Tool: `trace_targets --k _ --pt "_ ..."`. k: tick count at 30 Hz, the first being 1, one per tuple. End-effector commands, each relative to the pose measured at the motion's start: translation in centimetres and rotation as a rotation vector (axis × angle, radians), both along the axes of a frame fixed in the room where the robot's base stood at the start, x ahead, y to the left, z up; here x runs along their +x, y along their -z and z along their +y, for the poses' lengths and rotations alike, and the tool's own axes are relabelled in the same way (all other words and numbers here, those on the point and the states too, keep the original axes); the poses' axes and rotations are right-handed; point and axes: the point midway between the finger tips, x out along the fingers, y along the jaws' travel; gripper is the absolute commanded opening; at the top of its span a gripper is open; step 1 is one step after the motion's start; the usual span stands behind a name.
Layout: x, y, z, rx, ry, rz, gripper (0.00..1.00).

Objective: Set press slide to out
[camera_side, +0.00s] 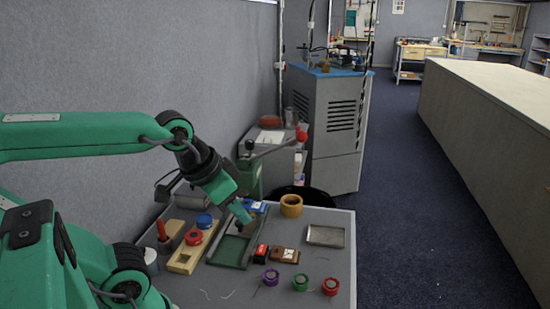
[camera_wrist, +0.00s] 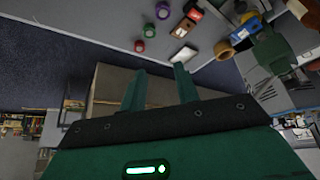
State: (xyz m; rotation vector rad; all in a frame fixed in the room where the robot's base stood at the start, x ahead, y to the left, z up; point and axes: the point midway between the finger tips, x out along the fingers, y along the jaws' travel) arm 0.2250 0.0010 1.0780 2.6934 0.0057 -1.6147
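The green press (camera_side: 250,178) stands at the back of the grey table, with a lever ending in a red knob. A green flat slide with raised rails (camera_side: 231,248) lies in front of it; I cannot tell for sure how far it is drawn out. My gripper (camera_side: 242,214) hangs over the far end of that slide, partly hiding it and the press base. In the wrist view my gripper (camera_wrist: 159,70) has its two green fingers apart with nothing between them. A green part, probably the press (camera_wrist: 277,52), shows at the right of the wrist view.
A wooden ring (camera_side: 291,206), a metal tray (camera_side: 325,236), a brown block (camera_side: 285,254) and a red-black block (camera_side: 261,253) lie right of the slide. Purple (camera_side: 271,277), green (camera_side: 300,283) and red (camera_side: 331,286) spools line the front. A wooden holder (camera_side: 188,257) lies left.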

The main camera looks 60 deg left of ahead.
Motion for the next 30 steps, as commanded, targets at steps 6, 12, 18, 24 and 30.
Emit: trace_targets --k 6,12,18,24,30 --pt "1.4 0.7 1.3 0.007 -0.040 0.014 0.48" --pt "3.7 2.4 4.1 0.018 -0.112 0.036 0.48" --pt "5.9 4.7 8.0 0.030 -0.196 0.060 0.48" --pt "7.2 7.5 12.3 0.038 -0.278 0.084 0.48" --pt "7.5 10.7 16.6 0.043 -0.356 0.110 0.48"
